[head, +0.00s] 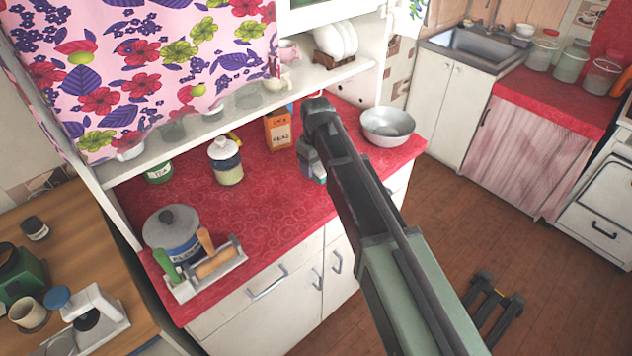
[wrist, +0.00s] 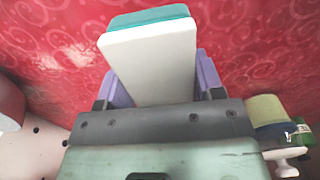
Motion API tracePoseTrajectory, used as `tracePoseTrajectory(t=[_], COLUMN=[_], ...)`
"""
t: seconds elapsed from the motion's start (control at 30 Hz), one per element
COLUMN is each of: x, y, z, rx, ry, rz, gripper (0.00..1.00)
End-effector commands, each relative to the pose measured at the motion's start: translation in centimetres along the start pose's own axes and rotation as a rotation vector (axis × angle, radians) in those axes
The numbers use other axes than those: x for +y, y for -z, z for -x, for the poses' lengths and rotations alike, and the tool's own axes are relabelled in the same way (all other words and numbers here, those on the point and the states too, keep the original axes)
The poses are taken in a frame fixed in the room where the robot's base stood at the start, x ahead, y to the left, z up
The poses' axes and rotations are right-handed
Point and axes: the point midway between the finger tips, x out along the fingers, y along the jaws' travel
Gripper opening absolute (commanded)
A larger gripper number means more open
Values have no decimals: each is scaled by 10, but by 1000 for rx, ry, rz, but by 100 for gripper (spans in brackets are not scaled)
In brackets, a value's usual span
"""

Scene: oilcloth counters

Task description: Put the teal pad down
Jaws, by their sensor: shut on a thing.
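The teal pad (wrist: 150,18) has a thick white layer facing the wrist camera and a teal edge at the far end. My gripper (wrist: 157,80) is shut on it, one purple finger on each side. Beyond the pad is the red swirl-patterned oilcloth of the counter (head: 290,205). In the head view my gripper (head: 315,168) is low over the middle of this counter, mostly hidden behind my arm. I cannot tell whether the pad touches the cloth.
A grey bowl (head: 388,125) stands to the right and an orange box (head: 278,130) behind left. A shelf overhangs the back. The counter's front middle is clear.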

Motion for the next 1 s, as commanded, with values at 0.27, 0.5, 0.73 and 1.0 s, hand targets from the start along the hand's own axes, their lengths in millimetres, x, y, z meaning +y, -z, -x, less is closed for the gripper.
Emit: tracePoseTrajectory(t=[0.27,0.5,0.73,1.0], x=[0,0,0,0], y=[0,0,0,0], z=[-36,-39,-38,-35], rx=[0,0,0,0], ry=[0,0,0,0], rz=[0,0,0,0], gripper=[43,42,87,87])
